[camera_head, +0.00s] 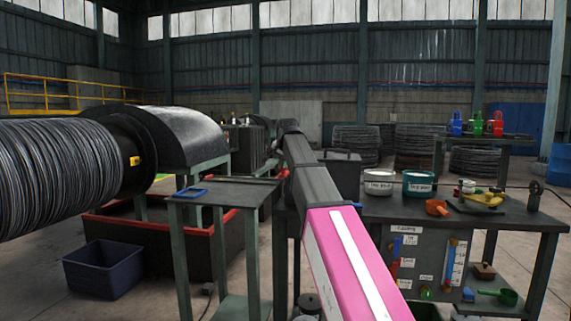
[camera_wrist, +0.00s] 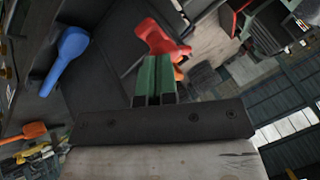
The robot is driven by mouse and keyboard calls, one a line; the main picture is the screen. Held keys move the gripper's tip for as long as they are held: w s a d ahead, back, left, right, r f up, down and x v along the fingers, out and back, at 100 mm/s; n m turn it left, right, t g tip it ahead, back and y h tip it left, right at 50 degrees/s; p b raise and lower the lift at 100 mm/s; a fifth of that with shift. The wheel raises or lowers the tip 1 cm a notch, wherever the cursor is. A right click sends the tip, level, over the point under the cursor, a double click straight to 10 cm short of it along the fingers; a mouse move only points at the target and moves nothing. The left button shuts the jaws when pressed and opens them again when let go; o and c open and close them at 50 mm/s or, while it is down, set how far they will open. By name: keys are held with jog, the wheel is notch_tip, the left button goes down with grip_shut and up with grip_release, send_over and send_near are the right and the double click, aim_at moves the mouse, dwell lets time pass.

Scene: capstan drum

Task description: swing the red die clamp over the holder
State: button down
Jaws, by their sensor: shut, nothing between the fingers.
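In the wrist view a red piece with a broad, handle-like shape (camera_wrist: 160,38), which looks like the red die clamp, lies just past my fingertips. My gripper (camera_wrist: 155,62) has its two green fingers shut together with nothing between them. The fingertips overlap the lower edge of the red piece in the picture; I cannot tell whether they touch it. A bit of orange (camera_wrist: 179,73) shows just beside the fingers. A blue handle with a round end (camera_wrist: 66,58) lies to the left on a dark surface. I cannot make out the holder for certain. The head view does not show my fingers clearly.
In the head view a small table (camera_head: 222,190) stands left of my arm. A workbench (camera_head: 520,215) with tins and tools is at the right. A large wire drum (camera_head: 60,175) fills the left, and a blue bin (camera_head: 103,270) sits on the floor.

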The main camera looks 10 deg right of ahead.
jog(key=shift+w+a, duration=0.2)
jog(key=shift+a, duration=0.3)
jog(key=shift+w+a, duration=0.2)
jog(key=shift+a, duration=0.3)
dwell(1.3)
dwell(0.4)
